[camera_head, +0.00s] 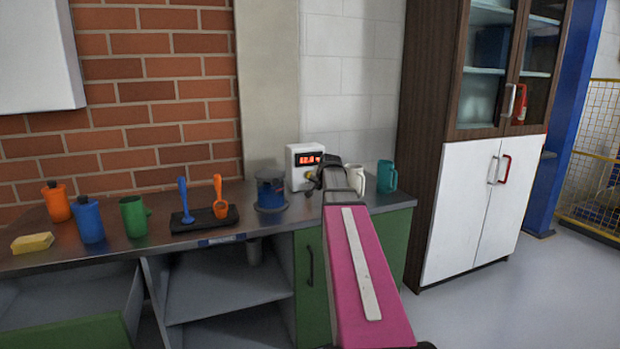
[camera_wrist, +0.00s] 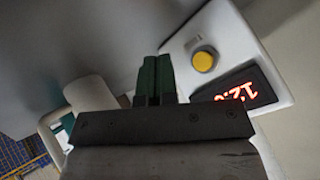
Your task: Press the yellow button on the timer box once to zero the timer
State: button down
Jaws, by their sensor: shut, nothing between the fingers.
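The white timer box (camera_head: 296,174) stands at the back of the counter against the wall, with a lit red display (camera_head: 308,159). In the wrist view the box (camera_wrist: 181,46) shows its round yellow button (camera_wrist: 203,61) and part of the red display (camera_wrist: 240,91). The button is hidden in the head view. My gripper (camera_wrist: 156,60) is shut, its two green fingers side by side and empty. In the wrist view the fingertips lie left of the button, at the box's edge, apart from the button. I cannot tell their height over the box. In the head view my gripper (camera_head: 333,163) is beside the box's right side.
A white mug (camera_head: 356,180) and a teal mug (camera_head: 387,177) stand right of the box. A blue pot (camera_head: 271,193) stands close in front-left. Blue and orange spoons stand on a black holder (camera_head: 232,217); cups and a yellow sponge (camera_head: 32,243) are farther left. A tall cabinet (camera_head: 463,211) stands right.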

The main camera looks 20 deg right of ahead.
jog(key=shift+w+a, duration=0.15)
jog(key=shift+w, duration=3.9)
jog(key=shift+w, duration=0.1)
jog(key=shift+w, duration=0.3)
jog(key=shift+w, duration=0.45)
jog(key=shift+s, duration=0.85)
jog(key=shift+s, duration=2.55)
